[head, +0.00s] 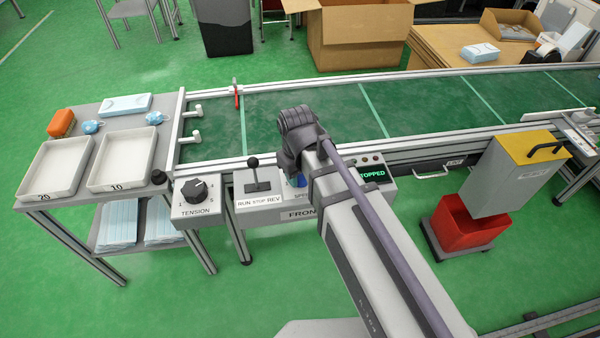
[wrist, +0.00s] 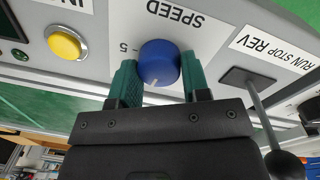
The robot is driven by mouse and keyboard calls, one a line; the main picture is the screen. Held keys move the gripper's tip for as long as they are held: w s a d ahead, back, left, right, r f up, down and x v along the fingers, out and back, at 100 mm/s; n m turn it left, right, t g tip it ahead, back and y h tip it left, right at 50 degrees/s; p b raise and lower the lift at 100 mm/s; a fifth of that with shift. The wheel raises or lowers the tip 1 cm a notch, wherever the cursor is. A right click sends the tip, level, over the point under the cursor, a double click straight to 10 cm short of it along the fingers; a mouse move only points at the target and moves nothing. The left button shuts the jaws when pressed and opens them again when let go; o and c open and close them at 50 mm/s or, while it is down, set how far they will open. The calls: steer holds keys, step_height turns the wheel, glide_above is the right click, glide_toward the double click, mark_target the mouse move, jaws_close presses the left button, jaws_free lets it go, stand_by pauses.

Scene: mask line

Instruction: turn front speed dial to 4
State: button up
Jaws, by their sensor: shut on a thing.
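The blue speed dial (wrist: 158,60) sits on the grey front panel under the upside-down SPEED label in the wrist view. A 5 shows to its left; the other marks are partly hidden or too small to read surely. Its white pointer line shows on the side toward my gripper. My gripper (wrist: 160,78) has its green fingers on either side of the dial and is shut on it. In the head view only a bit of the blue dial (head: 298,181) shows beside my arm, which hides the fingers.
The RUN STOP REV lever (head: 256,177) stands close beside the dial, and the tension knob (head: 195,190) is further left. A yellow button (wrist: 66,44) sits on the dial's other side. The display (head: 372,174) reads STOPPED. The green conveyor belt (head: 350,115) lies behind.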

steer(key=m, duration=0.3)
steer(key=shift+m, duration=2.1)
steer(key=o, duration=0.9)
steer(key=shift+r, duration=0.1)
steer(key=r+p, duration=1)
steer(key=shift+a+r+p, duration=0.2)
steer(key=shift+r+p, duration=0.15)
steer(key=shift+p, duration=0.05)
